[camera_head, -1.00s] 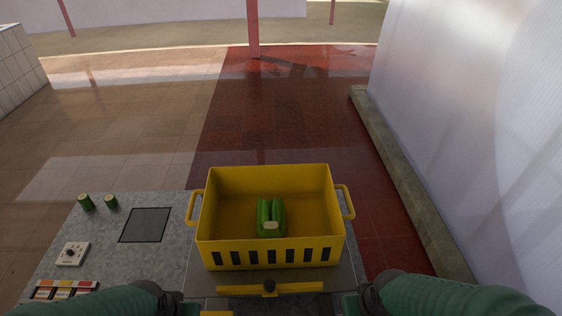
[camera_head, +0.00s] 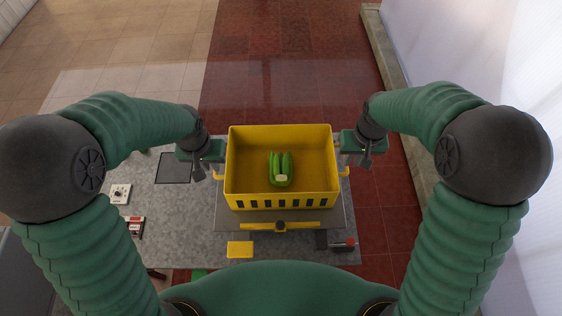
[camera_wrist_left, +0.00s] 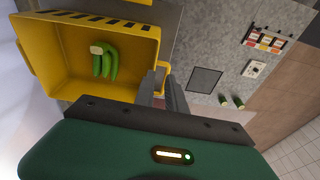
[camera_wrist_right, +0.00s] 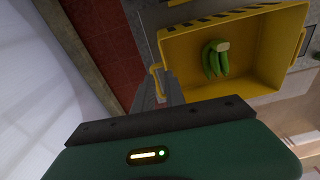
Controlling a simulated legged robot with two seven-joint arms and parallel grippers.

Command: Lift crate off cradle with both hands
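The yellow crate (camera_head: 238,165) sits level on a grey cradle plate (camera_head: 335,216) with a yellow front bar (camera_head: 255,227). A bunch of green bananas lies inside (camera_head: 281,166). My left gripper (camera_head: 214,174) is at the crate's left side; in the left wrist view its fingers (camera_wrist_left: 163,88) stand apart, with the yellow left handle (camera_wrist_left: 166,73) between or just beyond them. My right gripper (camera_head: 366,163) is at the right side; in the right wrist view its fingers (camera_wrist_right: 157,92) stand apart, with the right handle (camera_wrist_right: 155,80) between or just beyond them. Contact with the handles is unclear.
The grey worktop (camera_head: 175,215) holds a dark square panel (camera_head: 173,168) and a white dial box (camera_head: 120,194) to the left. A pale wall (camera_head: 465,50) stands at the right.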

